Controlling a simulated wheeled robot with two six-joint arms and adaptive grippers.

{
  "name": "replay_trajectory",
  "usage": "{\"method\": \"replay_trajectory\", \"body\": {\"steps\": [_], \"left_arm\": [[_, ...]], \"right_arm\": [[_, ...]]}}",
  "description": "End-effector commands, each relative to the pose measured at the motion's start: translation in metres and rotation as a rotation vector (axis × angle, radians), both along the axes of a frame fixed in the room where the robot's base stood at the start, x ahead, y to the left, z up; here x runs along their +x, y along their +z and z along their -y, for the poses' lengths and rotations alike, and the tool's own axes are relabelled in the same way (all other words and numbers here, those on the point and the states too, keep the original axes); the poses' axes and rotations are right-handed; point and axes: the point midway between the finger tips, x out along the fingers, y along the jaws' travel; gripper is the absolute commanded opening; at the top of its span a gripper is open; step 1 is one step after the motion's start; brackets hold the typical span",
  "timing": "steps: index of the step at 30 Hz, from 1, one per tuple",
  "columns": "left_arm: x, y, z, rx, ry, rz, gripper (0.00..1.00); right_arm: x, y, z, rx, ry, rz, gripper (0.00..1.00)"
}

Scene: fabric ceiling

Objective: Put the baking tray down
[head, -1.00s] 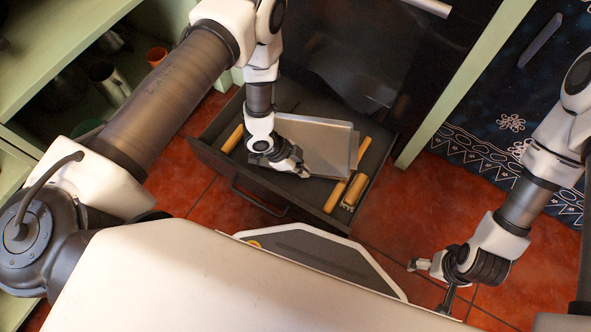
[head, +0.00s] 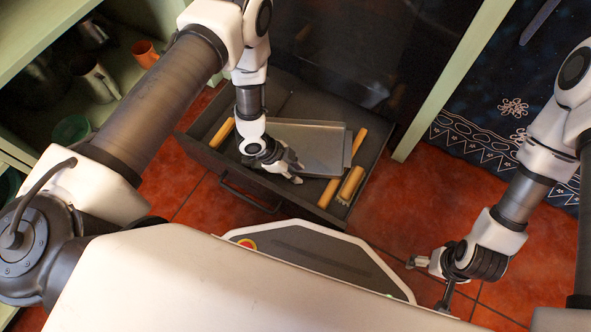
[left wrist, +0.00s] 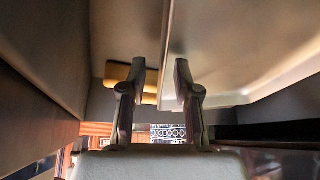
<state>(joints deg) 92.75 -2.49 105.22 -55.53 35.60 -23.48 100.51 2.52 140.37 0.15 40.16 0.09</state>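The baking tray (head: 312,148) is a flat grey metal sheet with a raised rim. It lies in the open dark drawer (head: 207,155), between the wooden-handled things in it. My left gripper (head: 297,171) is at the tray's near left edge, with its fingers spread. In the left wrist view the two fingers (left wrist: 158,72) stand apart, and the tray (left wrist: 245,45) fills the upper right, its edge running up between them. Whether a finger touches the tray cannot be told. My right gripper (head: 428,285) is low over the floor at the right, fingers spread and empty.
A yellow roller-like thing (head: 222,132) lies left of the tray. An orange stick (head: 359,143) and a wooden brush (head: 350,184) lie right of it. Green shelves with cups (head: 100,82) stand at the left. Red tiled floor (head: 400,200) is clear at the right.

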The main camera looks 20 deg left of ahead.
Motion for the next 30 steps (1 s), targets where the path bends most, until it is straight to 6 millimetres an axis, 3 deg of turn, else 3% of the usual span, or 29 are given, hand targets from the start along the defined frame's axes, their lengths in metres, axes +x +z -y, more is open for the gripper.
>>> {"method": "replay_trajectory", "body": {"steps": [5,18,22,30], "left_arm": [[0.0,0.008,-0.002,0.0,0.001,0.0,0.31],[-0.012,0.097,-0.051,0.0,0.004,0.0,0.31],[-0.014,0.106,-0.057,-0.001,0.003,0.001,0.31],[-0.016,0.106,-0.058,0.0,0.014,-0.007,0.31]], "right_arm": [[0.0,0.006,0.0,0.0,0.0,-0.001,0.9],[-0.002,0.057,-0.001,0.001,0.008,-0.006,0.9],[-0.002,0.061,-0.001,0.001,0.008,-0.006,0.9],[-0.002,0.06,-0.001,0.001,0.008,-0.006,0.9]]}}
